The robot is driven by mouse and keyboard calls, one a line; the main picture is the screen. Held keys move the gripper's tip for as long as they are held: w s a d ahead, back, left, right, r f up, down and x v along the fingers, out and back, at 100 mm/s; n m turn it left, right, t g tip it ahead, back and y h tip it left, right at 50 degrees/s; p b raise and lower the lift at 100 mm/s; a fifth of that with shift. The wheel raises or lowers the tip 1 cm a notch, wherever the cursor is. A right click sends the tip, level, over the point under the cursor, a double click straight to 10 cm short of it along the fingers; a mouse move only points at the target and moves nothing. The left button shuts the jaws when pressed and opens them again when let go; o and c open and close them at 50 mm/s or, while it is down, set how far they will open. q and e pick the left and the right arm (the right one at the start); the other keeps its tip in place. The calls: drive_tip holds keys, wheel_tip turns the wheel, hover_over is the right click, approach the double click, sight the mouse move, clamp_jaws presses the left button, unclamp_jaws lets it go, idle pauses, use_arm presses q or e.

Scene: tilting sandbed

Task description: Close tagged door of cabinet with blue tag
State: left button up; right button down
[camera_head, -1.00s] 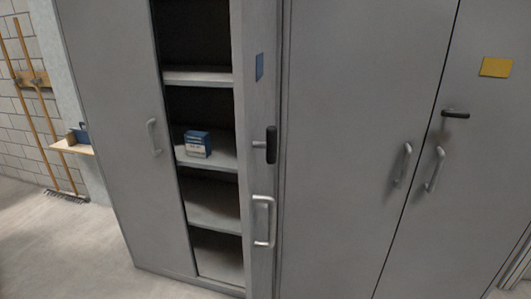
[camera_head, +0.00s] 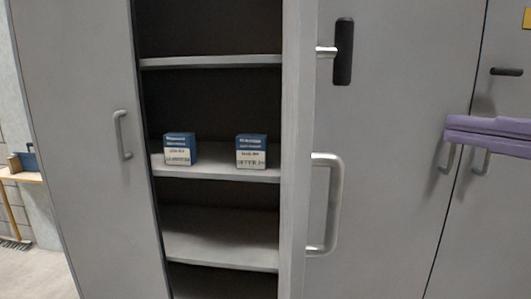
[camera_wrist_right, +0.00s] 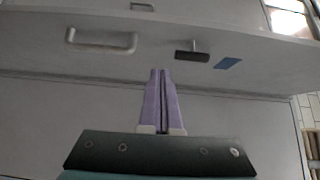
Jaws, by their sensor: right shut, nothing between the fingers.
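The tagged door (camera_head: 298,230) of the left grey cabinet stands open, seen nearly edge-on in the head view, with a silver bar handle (camera_head: 333,205) and a black lever (camera_head: 343,52). Its blue tag (camera_wrist_right: 228,63) shows in the right wrist view, beside the lever (camera_wrist_right: 192,52) and bar handle (camera_wrist_right: 100,40); the head view does not show the tag. My right gripper (camera_head: 449,132) has purple fingers, shut and empty, to the right of the door and apart from its handle. In the wrist view its fingertips (camera_wrist_right: 160,72) point toward the door. My left gripper is not in view.
Two blue-and-white boxes, one left (camera_head: 180,149) and one right (camera_head: 251,151), stand on a shelf inside the open cabinet. The cabinet's other door (camera_head: 75,190) is at the left. A closed cabinet with a yellow tag (camera_head: 527,18) stands at the right.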

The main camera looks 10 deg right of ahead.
drive_tip(key=p, duration=0.5)
hover_over(303, 162)
drive_tip(key=d, duration=0.4)
drive_tip(key=shift+r, duration=0.15)
drive_tip(key=shift+a, duration=0.1)
